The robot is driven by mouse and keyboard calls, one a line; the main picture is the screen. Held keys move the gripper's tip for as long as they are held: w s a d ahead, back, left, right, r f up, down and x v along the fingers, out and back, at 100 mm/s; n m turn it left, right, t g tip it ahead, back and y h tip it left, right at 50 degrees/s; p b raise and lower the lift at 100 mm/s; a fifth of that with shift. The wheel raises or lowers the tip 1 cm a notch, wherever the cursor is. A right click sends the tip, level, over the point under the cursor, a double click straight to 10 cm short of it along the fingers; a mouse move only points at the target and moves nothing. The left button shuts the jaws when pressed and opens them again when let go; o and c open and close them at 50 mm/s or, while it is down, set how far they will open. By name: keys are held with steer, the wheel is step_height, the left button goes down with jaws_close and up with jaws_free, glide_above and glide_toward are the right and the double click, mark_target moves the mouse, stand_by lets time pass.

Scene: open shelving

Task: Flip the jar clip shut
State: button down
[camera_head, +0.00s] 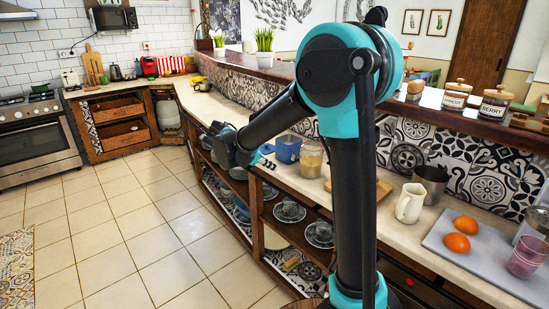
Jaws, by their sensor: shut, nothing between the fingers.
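A glass jar (311,160) with tan contents stands on the counter, just left of my arm's upright link. It is too small in the picture to make out its clip or how its lid sits. My gripper (267,161) is at the counter's front edge, left of the jar and apart from it. Its fingers are small and point toward the jar side; they are shut and hold nothing. A blue container (288,149) stands between my gripper and the jar, slightly farther back.
A cream pitcher (410,203), a metal pot (430,184) and a grey tray (485,258) with orange fruits stand to the right. Two labelled jars (457,95) (495,103) sit on the upper ledge. Open shelves (290,238) hold dishes below. The floor at left is clear.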

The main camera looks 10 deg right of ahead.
steer(key=shift+w+a+r+n, duration=0.3)
steer(key=shift+w+a, duration=0.25)
steer(key=shift+a, duration=0.15)
steer(key=shift+f, duration=0.1)
steer(key=w+d+f, duration=0.2)
steer(key=w+d, duration=0.2)
steer(key=d, duration=0.4)
steer(key=shift+w+f, duration=0.25)
steer(key=shift+w, duration=0.05)
